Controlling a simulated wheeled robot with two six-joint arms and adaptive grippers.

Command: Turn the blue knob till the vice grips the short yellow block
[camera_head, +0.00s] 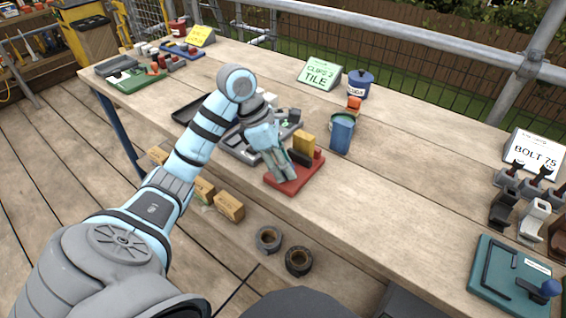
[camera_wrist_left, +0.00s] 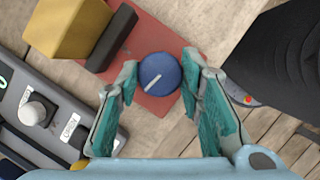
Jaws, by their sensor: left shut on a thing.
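The vice has a red base (camera_head: 296,184) and stands near the front edge of the bench. The blue knob (camera_wrist_left: 160,72), with a white pointer line, shows between the fingertips of my left gripper (camera_wrist_left: 158,84). My left gripper (camera_head: 283,172) is shut on it and hides it in the head view. My right gripper is out of view.
A blue-green cup (camera_head: 342,134) stands behind right, with an orange piece (camera_head: 354,104) and a blue pot (camera_head: 358,84) beyond. The bench is clear to the right, up to a teal fixture (camera_head: 500,282).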

